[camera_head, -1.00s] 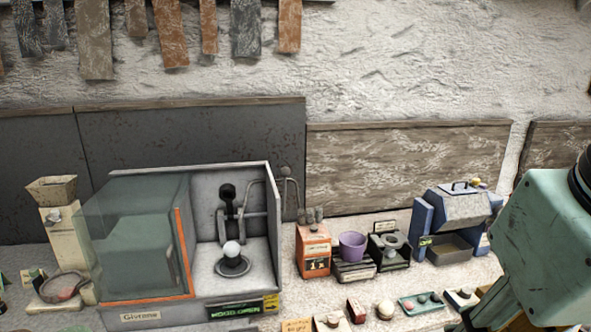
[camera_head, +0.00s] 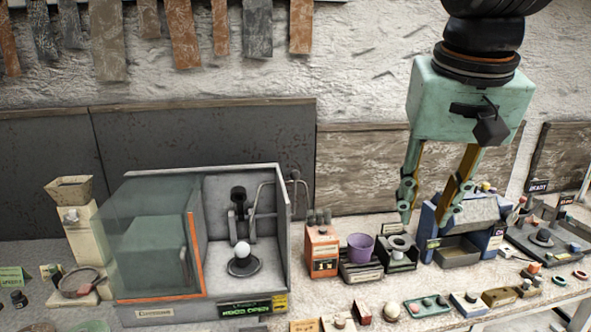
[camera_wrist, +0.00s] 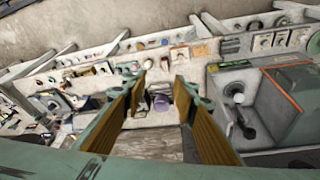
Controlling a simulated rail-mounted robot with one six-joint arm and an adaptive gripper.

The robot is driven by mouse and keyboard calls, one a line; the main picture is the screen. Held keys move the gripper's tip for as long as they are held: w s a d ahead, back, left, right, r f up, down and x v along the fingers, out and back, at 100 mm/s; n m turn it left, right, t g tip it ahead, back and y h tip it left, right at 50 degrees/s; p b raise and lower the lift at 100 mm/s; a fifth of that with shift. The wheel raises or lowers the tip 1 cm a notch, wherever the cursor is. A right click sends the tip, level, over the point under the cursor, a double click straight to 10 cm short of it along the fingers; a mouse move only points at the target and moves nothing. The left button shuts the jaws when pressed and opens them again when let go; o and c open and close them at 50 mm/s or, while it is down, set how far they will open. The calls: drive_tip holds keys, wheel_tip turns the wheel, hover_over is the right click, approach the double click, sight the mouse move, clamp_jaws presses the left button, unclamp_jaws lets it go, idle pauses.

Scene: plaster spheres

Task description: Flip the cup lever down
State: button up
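A purple cup (camera_head: 361,246) stands upright on a low dark labelled stand (camera_head: 361,270), right of an orange-fronted box. A second dark stand with a pale ring (camera_head: 399,246) is just right of it. I cannot make out a lever on the cup's stand. My gripper (camera_head: 426,205) is open and empty, pointing down, with its fingers above and to the right of the cup, near the blue-sided machine. In the wrist view the cup (camera_wrist: 161,102) shows between the open fingers (camera_wrist: 155,88), apart from them. The left finger partly covers the area behind the ring stand.
An open-fronted grey cabinet (camera_head: 283,230) with a glass door stands left; inside are a dark lever (camera_head: 238,200) and a white ball on a round base. The orange box (camera_head: 322,250) is beside the cup. A blue-sided machine (camera_head: 470,225) stands right. Small items line the front.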

drive_tip(key=w+a+r+p, duration=0.1)
drive_tip(key=w+a+r, duration=0.1)
drive_tip(key=w, duration=0.4)
drive_tip(key=w+a+r+p, duration=0.2)
drive_tip(key=w, duration=0.5)
drive_tip(key=m+h+p, duration=0.1)
drive_tip(key=m+p, duration=0.2)
drive_tip(key=p, duration=0.5)
hover_over(294, 171)
drive_tip(key=s+a, duration=0.2)
drive_tip(key=s, duration=0.3)
wheel_tip(294, 171, down, 6)
drive_tip(key=shift+d+t, duration=0.15)
drive_tip(key=shift+t, duration=0.15)
drive_tip(key=shift+f, duration=0.1)
drive_tip(key=shift+p+x, duration=0.8)
drive_tip(key=shift+x, duration=5.95)
drive_tip(key=shift+d, duration=0.1)
